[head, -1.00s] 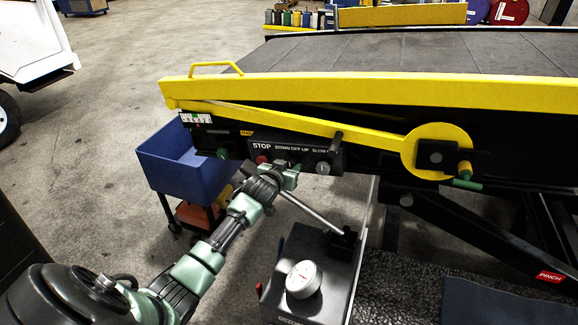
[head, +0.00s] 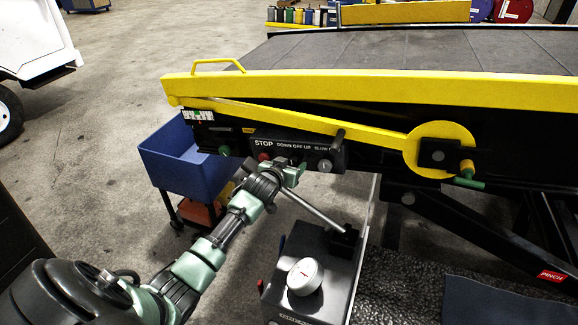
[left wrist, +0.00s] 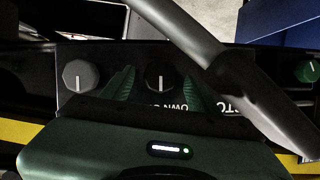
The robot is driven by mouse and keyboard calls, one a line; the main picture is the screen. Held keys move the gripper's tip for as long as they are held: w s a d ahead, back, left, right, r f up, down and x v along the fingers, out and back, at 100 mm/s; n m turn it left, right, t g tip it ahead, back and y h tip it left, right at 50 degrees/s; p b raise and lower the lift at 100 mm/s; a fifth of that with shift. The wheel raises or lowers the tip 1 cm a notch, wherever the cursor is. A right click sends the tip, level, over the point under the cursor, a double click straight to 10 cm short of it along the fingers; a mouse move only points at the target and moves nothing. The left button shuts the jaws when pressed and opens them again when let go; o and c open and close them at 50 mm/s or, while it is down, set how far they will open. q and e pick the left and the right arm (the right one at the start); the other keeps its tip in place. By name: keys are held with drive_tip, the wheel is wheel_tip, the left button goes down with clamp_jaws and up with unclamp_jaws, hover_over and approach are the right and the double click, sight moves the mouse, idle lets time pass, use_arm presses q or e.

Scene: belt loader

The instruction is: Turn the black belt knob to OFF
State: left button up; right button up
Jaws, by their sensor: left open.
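The black belt knob (left wrist: 160,78) shows in the left wrist view between the two green fingers of my left gripper (left wrist: 157,90). Its white pointer line runs straight up and down in that view. The fingers are open, one on each side of the knob, and I cannot tell whether they touch it. In the head view my left gripper (head: 292,172) is at the control panel (head: 343,154), below the "DOWN OFF UP" lettering, and hides the knob. In the wrist view the lettering is upside down and partly covered by the gripper. My right gripper is out of view.
A grey knob (left wrist: 80,75) sits beside the black one, and a red stop button (head: 264,157) is on the panel's other side. A green knob (left wrist: 308,70) is farther off. A lever rod (head: 312,208) rises from the grey box (head: 320,262) close to my gripper.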

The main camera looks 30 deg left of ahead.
use_arm(q)
drive_tip(key=b+v, duration=0.2)
drive_tip(key=v, duration=0.4)
drive_tip(key=shift+s+d, duration=0.1)
drive_tip(key=shift+s, duration=0.2)
drive_tip(key=shift+s+d+r, duration=0.15)
drive_tip(key=shift+s+r, duration=0.1)
drive_tip(key=shift+s, duration=0.2)
